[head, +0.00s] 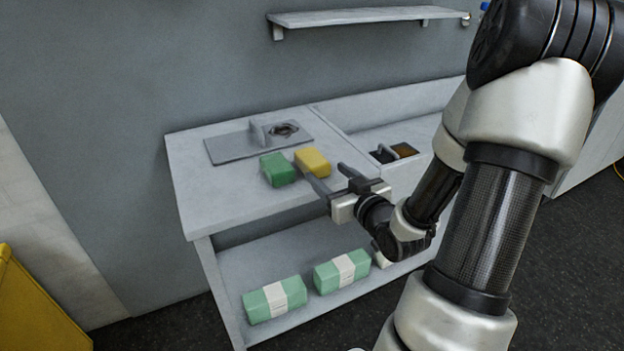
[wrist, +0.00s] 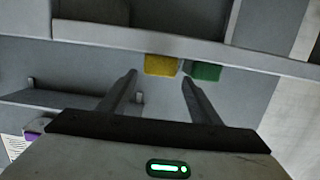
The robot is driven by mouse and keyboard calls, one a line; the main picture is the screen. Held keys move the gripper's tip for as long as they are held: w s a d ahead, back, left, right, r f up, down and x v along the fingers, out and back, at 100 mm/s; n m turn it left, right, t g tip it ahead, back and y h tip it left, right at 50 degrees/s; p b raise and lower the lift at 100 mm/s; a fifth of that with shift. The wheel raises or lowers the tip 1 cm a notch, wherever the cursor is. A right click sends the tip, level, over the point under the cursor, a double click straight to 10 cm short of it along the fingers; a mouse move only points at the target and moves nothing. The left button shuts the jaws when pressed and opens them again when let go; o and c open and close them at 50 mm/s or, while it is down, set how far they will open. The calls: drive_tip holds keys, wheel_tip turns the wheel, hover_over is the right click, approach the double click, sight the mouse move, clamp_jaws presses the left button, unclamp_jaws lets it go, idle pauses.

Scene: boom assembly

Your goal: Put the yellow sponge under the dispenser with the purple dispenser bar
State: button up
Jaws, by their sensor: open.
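The yellow sponge (head: 312,161) lies on the grey counter, right of a green sponge (head: 279,169). In the wrist view the yellow sponge (wrist: 161,65) shows beyond my fingertips, with the green sponge (wrist: 205,71) to its right. My gripper (head: 326,173) is open and empty, close to the yellow sponge on its near side. I cannot tell from these views whether a finger touches a sponge. A small purple piece (wrist: 38,125) shows at the lower left of the wrist view; I cannot tell whether it is the dispenser bar. No dispenser is clearly visible.
A flat grey plate (head: 232,145) with an upright piece lies behind the sponges. Green wrapped packs (head: 275,300) lie on the lower shelf. A wall shelf (head: 350,17) hangs above. The counter's front left is clear. A yellow object (head: 35,305) stands at far left.

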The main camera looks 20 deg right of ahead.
sight(312, 156)
drive_tip(key=w, duration=0.3)
drive_tip(key=shift+w+f, duration=0.2)
drive_tip(key=shift+f, duration=0.1)
drive_tip(key=shift+w+a+f+b, duration=0.1)
drive_tip(key=shift+w+b, duration=0.25)
drive_tip(key=shift+w, duration=1.25)
drive_tip(key=shift+w+a+b, duration=0.1)
drive_tip(key=shift+w+b, duration=0.2)
drive_tip(key=shift+w, duration=1.25)
drive_tip(key=c, duration=0.9)
